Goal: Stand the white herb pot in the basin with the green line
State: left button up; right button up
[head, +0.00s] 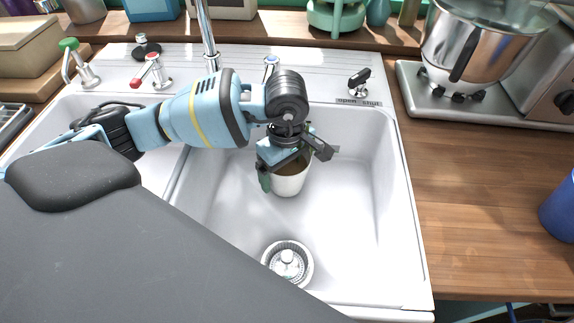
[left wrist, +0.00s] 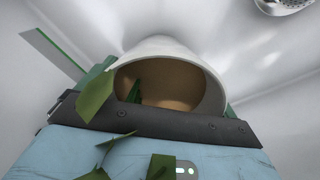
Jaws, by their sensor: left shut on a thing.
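The white herb pot (head: 290,184) is in my left gripper (head: 293,161), inside or just over the right-hand basin (head: 350,220) in the head view. I cannot tell whether its base touches the basin floor. In the left wrist view the pot (left wrist: 165,48) shows its open rim, brown inside and some green leaves (left wrist: 97,95). The left gripper (left wrist: 150,118) is shut on it at the rim. A thin green strip (left wrist: 55,52) shows beside the pot; I cannot tell whether it is a line on the basin. My right gripper is out of view.
A drain strainer (head: 287,263) lies in front of the pot. A left-hand basin (head: 160,175) is partly hidden by my arm. Taps stand along the back, including a green-topped tap (head: 76,62) and a red-handled tap (head: 150,72). A steel mixer bowl (head: 475,50) stands right.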

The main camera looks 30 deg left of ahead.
pick_arm(q)
jog(key=shift+f, duration=0.45)
dwell(0.5)
jog(key=o, duration=0.9)
jog(key=shift+o, duration=0.2)
notch_tip(320, 180, up, 8)
grip_shut()
dwell(0.5)
dwell(0.9)
